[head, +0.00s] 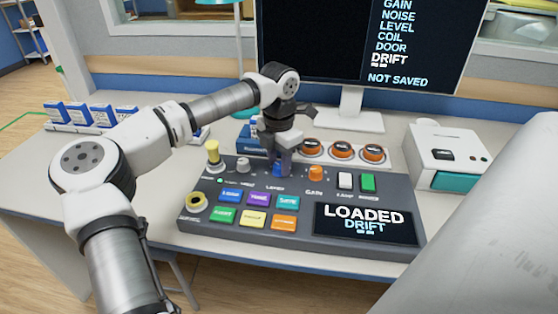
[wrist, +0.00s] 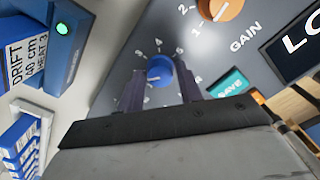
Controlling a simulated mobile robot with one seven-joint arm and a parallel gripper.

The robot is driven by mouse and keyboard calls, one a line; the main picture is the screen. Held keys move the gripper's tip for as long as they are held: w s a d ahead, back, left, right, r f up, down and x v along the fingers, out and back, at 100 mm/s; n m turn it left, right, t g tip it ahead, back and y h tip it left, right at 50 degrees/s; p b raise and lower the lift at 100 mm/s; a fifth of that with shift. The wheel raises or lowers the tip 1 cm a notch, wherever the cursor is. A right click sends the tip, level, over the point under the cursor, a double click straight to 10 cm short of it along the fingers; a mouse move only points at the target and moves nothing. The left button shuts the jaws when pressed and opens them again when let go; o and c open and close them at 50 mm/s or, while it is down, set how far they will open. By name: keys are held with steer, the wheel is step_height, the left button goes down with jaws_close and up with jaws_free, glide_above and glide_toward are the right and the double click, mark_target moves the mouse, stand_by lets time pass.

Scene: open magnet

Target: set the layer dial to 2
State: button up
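The layer dial is a blue knob on the grey console, seen in the wrist view (wrist: 160,70) and in the head view (head: 278,170). My gripper (head: 279,158) points down at it from above. In the wrist view my gripper's dark fingers (wrist: 162,78) stand on either side of the knob, close against it, and appear shut on it. A ring of small numbers surrounds the knob; 4 and 5 show at its top. A short white mark is on the knob; its exact number is unclear. The console screen (head: 365,224) reads LOADED DRIFT.
An orange gain dial (head: 315,173) sits right of the layer dial, a grey knob (head: 243,165) left. Coloured buttons (head: 258,199) lie in front. Several orange-topped round pieces (head: 342,149) stand behind. The monitor (head: 365,45) lists DRIFT and NOT SAVED. A white box (head: 447,152) is at right.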

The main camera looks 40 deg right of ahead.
mark_target(279, 165)
steer(key=shift+o, duration=1.1)
steer(key=shift+r, duration=0.15)
step_height(279, 165, up, 14)
steer(key=shift+f, duration=0.2)
